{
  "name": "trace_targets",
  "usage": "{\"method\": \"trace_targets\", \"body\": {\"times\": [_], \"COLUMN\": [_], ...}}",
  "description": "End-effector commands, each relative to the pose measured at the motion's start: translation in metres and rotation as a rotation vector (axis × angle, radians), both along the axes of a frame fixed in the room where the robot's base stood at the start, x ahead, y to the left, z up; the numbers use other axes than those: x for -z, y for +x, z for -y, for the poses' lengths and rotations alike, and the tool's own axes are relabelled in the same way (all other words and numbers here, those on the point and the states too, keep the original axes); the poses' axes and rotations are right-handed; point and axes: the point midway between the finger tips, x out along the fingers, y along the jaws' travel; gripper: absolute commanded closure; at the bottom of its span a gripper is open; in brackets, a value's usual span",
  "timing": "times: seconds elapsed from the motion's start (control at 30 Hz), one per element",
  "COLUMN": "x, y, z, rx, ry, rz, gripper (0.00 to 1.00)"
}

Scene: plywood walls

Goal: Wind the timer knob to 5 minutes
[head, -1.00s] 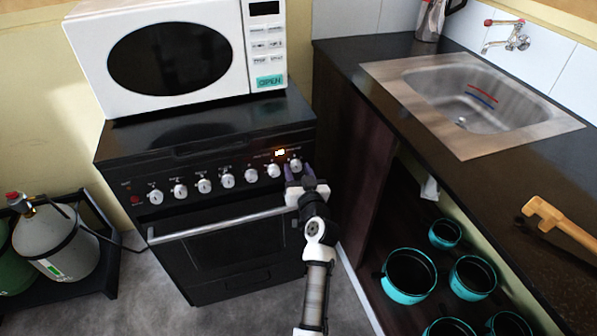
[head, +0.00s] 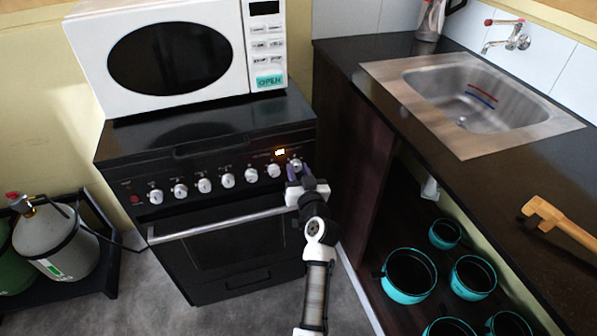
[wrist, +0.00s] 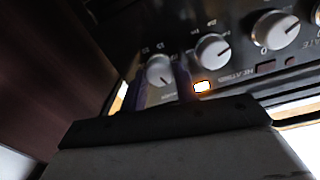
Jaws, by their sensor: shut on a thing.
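The stove's knob panel (head: 215,180) holds a row of silver-white knobs. The knob at the right end (head: 296,163) is partly hidden by my gripper (head: 300,173). In the wrist view that knob (wrist: 159,70) sits between the two purple-grey fingers of my gripper (wrist: 160,82), which are shut on its sides. Its dark pointer line slants toward the lower right of that picture. The knob's scale marks are too blurred to read, so I cannot tell its setting.
An orange-lit indicator (head: 280,152) glows beside the knob. A neighbouring knob (head: 273,170) is close by. The oven handle (head: 215,223) runs below. A white microwave (head: 180,55) stands on the stove; the dark counter (head: 400,120) is to the right, with teal pots (head: 408,276) beneath.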

Motion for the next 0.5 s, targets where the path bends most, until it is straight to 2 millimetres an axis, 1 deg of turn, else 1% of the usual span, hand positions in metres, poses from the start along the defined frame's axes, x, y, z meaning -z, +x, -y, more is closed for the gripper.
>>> {"method": "trace_targets", "body": {"times": [0.47,0.5], "x": [0.0004,0.0003], "y": [-0.0002,-0.0002], "z": [0.0004,0.0003], "rx": [0.001,0.001], "ry": [0.0,0.0], "rz": [-0.001,-0.001], "gripper": [0.93,0.65]}}
